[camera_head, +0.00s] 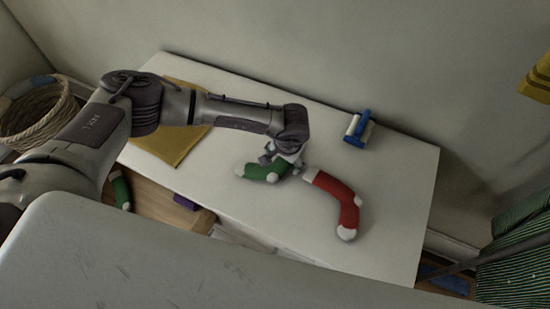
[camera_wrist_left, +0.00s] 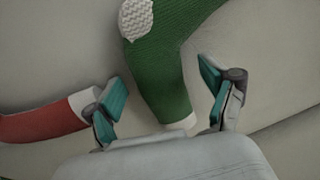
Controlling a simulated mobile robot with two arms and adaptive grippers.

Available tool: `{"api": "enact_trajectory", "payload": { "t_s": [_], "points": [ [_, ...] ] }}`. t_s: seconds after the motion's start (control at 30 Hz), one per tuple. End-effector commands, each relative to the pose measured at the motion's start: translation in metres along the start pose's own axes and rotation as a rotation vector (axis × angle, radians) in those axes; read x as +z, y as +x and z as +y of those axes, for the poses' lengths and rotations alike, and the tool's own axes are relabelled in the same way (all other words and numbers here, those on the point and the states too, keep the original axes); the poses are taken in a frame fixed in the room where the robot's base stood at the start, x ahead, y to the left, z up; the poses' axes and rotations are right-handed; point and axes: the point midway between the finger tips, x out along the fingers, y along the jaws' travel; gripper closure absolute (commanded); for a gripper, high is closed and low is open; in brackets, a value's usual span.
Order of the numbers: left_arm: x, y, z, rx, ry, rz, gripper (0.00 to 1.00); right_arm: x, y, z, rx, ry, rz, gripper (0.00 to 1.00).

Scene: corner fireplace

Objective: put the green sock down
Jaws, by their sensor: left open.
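A green sock (camera_head: 262,173) with white patches lies on the white tabletop, under and beside my left gripper (camera_head: 283,155) in the head view. In the left wrist view the green sock (camera_wrist_left: 165,75) runs between the two teal fingertips of the left gripper (camera_wrist_left: 160,95), with a gap on both sides. The left gripper is open around it. A red sock (camera_head: 338,200) with white ends lies just to the right on the same tabletop. Its edge also shows in the left wrist view (camera_wrist_left: 45,123), close to the left finger. My right gripper is not in view.
The white table (camera_head: 400,180) has free room at its right and front. A blue and white object (camera_head: 358,129) stands near the back edge. A yellow cloth (camera_head: 170,145) lies at the left. Another green sock (camera_head: 121,191) lies lower down, near a wicker basket (camera_head: 40,115).

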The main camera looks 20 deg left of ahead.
Motion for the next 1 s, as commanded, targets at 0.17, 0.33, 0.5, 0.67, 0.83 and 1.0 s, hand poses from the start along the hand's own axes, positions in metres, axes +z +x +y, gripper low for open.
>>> {"api": "enact_trajectory", "payload": {
  "t_s": [0.17,0.33,0.5,0.67,0.83,1.0],
  "points": [
    [0.000,0.002,0.000,0.001,0.001,0.001,0.16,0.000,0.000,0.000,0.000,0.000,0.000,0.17],
    [0.000,0.001,0.000,0.001,0.000,0.001,0.36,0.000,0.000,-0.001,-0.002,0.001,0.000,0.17],
    [0.000,0.001,0.000,0.001,0.000,0.001,0.65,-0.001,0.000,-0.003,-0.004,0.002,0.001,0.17],
    [0.000,0.001,0.000,0.001,0.000,0.001,0.72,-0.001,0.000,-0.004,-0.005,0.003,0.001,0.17],
    [-0.001,0.000,0.000,0.001,0.000,0.001,0.72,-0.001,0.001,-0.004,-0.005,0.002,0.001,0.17],
    [-0.002,-0.009,-0.001,0.003,-0.001,0.003,0.72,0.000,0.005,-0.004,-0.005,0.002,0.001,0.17]
  ]
}}
